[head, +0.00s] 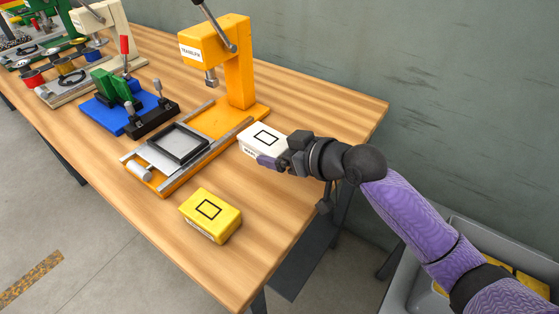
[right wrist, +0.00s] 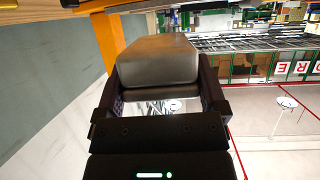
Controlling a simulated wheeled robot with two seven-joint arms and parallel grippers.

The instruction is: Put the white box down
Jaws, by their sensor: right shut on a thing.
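The white box (head: 262,139) has a black square outline on its top and is in the head view, right of the orange press. My right gripper (head: 278,158) is shut on the white box from its right side. In the right wrist view the box (right wrist: 158,62) sits between the two fingers (right wrist: 160,90). The box is over or on the table's (head: 285,205) right part; I cannot tell whether its underside touches the wood. My left gripper is not in view.
The orange press (head: 236,70) with its sliding tray stands left of the box. A yellow box (head: 210,214) lies near the front edge. A blue fixture (head: 112,108) stands further left. A grey bin (head: 460,225) stands at the lower right. Bare wood lies between the yellow box and my gripper.

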